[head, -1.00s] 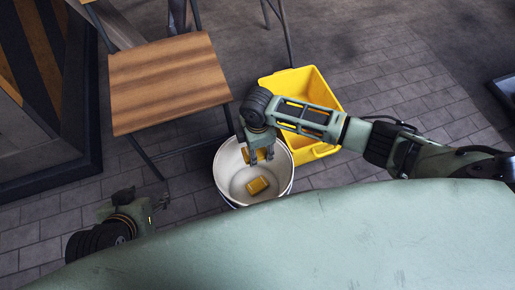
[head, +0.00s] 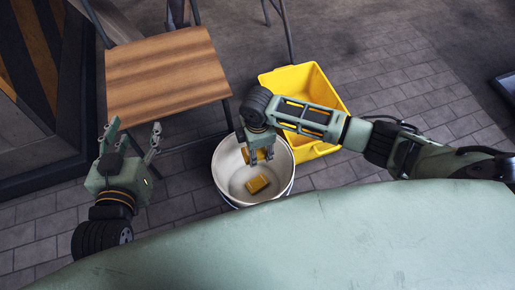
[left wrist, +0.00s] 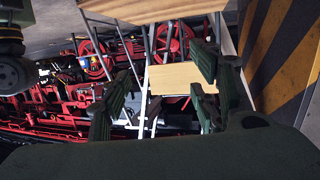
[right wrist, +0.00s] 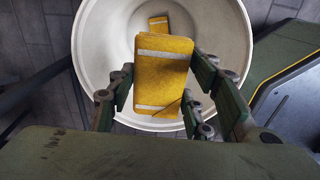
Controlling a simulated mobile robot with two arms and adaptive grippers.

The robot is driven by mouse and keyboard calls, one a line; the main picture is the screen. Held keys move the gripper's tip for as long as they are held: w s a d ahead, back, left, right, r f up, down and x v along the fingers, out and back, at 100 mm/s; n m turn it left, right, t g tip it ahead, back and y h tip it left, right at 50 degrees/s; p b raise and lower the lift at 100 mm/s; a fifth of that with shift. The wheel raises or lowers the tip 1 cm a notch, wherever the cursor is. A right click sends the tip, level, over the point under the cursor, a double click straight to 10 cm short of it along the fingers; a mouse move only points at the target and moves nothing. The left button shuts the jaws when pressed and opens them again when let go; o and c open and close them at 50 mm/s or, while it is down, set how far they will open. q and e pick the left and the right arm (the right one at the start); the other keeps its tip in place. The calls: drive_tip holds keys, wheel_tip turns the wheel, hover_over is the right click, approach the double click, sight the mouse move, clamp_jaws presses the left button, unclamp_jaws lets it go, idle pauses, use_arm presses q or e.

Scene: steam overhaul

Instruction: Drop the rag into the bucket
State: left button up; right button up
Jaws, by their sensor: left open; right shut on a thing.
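The white bucket (head: 228,176) stands on the paved floor in front of me, and a yellow piece (head: 257,184) lies on its bottom. My right gripper (head: 262,154) is over the bucket's mouth, shut on a yellow rag (right wrist: 163,75) with pale stripes. In the right wrist view the rag hangs between the fingers over the bucket (right wrist: 95,45), partly covering the yellow piece (right wrist: 158,24) below. My left gripper (head: 131,137) is open and empty, left of the bucket, with its fingers pointing up. Its open fingers also show in the left wrist view (left wrist: 160,95).
A yellow crate (head: 300,78) stands just behind and right of the bucket. A wooden chair (head: 165,72) stands behind left, its legs close to the bucket. A dark-edged striped panel (head: 40,70) is at far left. Paving right of the crate is clear.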

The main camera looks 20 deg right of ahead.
use_arm(q)
drive_tip(key=shift+w+d+r+t+h, duration=0.2)
drive_tip(key=shift+r+t, duration=0.15)
drive_tip(key=shift+r, duration=0.2)
drive_tip(key=shift+w+d+r+t+h, duration=0.1)
drive_tip(key=shift+w+r+t, duration=0.1)
drive_tip(key=shift+r+t, duration=0.25)
use_arm(e)
drive_tip(key=shift+f, duration=0.2)
use_arm(q)
drive_tip(key=shift+r, duration=0.1)
use_arm(e)
drive_tip(key=o, duration=1.2)
wheel_tip(320, 180, up, 12)
